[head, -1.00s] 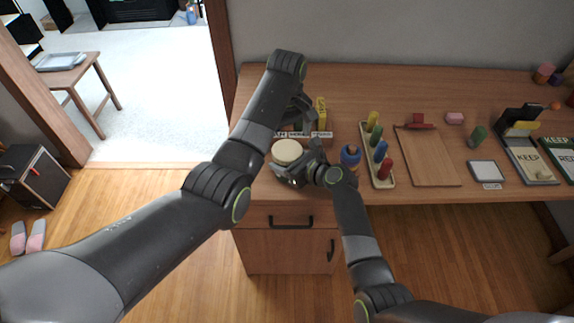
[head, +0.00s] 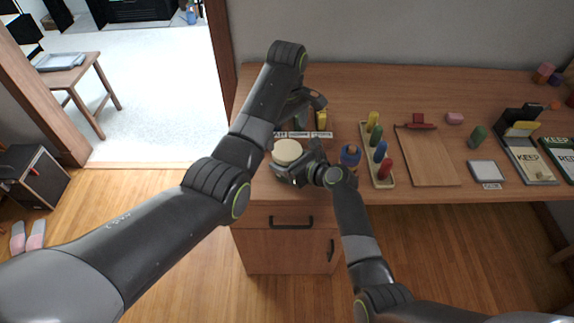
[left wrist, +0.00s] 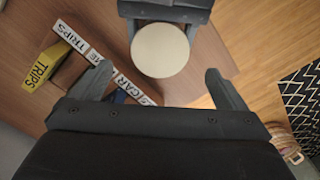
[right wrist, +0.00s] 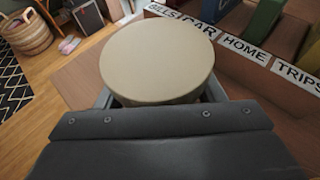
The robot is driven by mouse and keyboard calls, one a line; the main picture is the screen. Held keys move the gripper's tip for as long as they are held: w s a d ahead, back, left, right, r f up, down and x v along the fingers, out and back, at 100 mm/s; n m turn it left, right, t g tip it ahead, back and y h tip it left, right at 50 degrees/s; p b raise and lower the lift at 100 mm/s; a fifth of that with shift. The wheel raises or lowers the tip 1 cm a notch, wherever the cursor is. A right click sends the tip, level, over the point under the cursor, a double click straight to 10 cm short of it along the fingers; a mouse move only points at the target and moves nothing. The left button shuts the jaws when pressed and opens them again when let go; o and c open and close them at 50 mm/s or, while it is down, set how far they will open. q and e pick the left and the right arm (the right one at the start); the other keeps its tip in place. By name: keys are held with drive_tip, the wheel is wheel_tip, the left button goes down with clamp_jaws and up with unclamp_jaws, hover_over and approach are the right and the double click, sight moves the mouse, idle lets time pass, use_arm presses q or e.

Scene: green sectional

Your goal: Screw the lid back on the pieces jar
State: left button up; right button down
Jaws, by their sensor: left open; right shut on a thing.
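A round cream lid (head: 287,151) sits at the desk's front left. It fills the middle of the right wrist view (right wrist: 157,58) and shows at the top of the left wrist view (left wrist: 160,50). It looks level, and the jar body under it is mostly hidden, so I cannot tell how tightly it is seated. My right gripper (head: 298,170) is shut around the jar just below the lid. My left gripper (left wrist: 156,78) is open and empty above and behind the lid, apart from it, with its fingertips spread wider than the lid.
A labelled sorter (head: 298,134) with a yellow block (head: 321,120) stands just behind the jar. A blue round-topped figure (head: 350,155) and a peg rack (head: 377,150) stand to the right. A wooden board (head: 430,160) lies further right. The desk's front edge is close.

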sight(287, 149)
use_arm(q)
wheel_tip(287, 149, down, 6)
drive_tip(key=shift+f, duration=0.25)
drive_tip(key=shift+c, duration=0.4)
drive_tip(key=c, duration=0.9)
drive_tip(key=shift+m, duration=1.6)
drive_tip(key=o, duration=1.1)
drive_tip(key=shift+c, duration=0.2)
drive_tip(key=shift+r, duration=0.1)
